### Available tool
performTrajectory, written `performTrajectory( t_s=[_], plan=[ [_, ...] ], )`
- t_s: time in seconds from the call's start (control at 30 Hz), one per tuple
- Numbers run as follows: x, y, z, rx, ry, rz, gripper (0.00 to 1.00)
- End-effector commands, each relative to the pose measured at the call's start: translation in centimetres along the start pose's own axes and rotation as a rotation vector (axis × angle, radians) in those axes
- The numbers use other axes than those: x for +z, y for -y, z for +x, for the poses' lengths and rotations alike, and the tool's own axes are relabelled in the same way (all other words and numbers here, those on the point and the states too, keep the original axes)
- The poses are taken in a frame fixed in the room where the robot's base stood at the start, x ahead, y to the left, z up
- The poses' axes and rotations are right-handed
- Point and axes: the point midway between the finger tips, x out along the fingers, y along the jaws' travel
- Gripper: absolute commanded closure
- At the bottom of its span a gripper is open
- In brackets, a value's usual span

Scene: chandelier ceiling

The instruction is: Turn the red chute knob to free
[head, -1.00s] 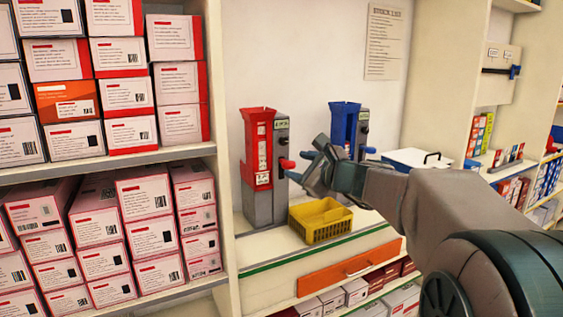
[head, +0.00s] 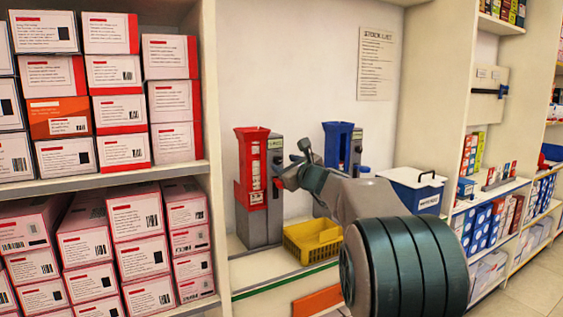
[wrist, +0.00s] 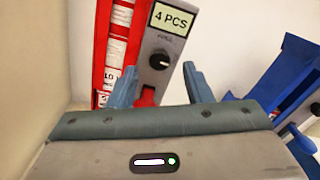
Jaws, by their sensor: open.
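The red chute dispenser (head: 253,165) stands on the counter, with a grey side panel labelled "4 PCS". In the wrist view, a round black knob (wrist: 160,60) with a white mark sits on that panel (wrist: 186,42). Small lettering above the knob is too blurred to read surely. A red lever (wrist: 147,97) sticks out below the knob, partly hidden by my gripper. My gripper (wrist: 160,72) is open and empty. Its fingers point at the panel, one on each side of the knob in the picture. I cannot tell whether they touch it. In the head view my gripper (head: 290,162) is just right of the panel.
A blue chute dispenser (head: 340,143) stands to the right, partly behind my arm. A yellow basket (head: 312,240) is on the counter below. A blue and white box (head: 412,190) is further right. Shelves of cartons (head: 140,225) fill the left.

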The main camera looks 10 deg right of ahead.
Motion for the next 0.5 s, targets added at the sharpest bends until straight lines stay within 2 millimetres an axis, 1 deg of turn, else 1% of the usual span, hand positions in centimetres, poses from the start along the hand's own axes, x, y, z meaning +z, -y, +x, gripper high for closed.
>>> performTrajectory(
  t_s=[0.03,0.2,0.33,0.5],
  plan=[
    [0.1,0.0,0.8,0.001,0.000,0.000,0.55],
    [0.1,0.0,2.5,0.002,0.000,0.000,0.55],
    [0.0,0.0,3.0,0.001,0.000,0.000,0.55],
    [0.0,0.0,3.2,0.001,0.000,0.000,0.55]
  ],
)
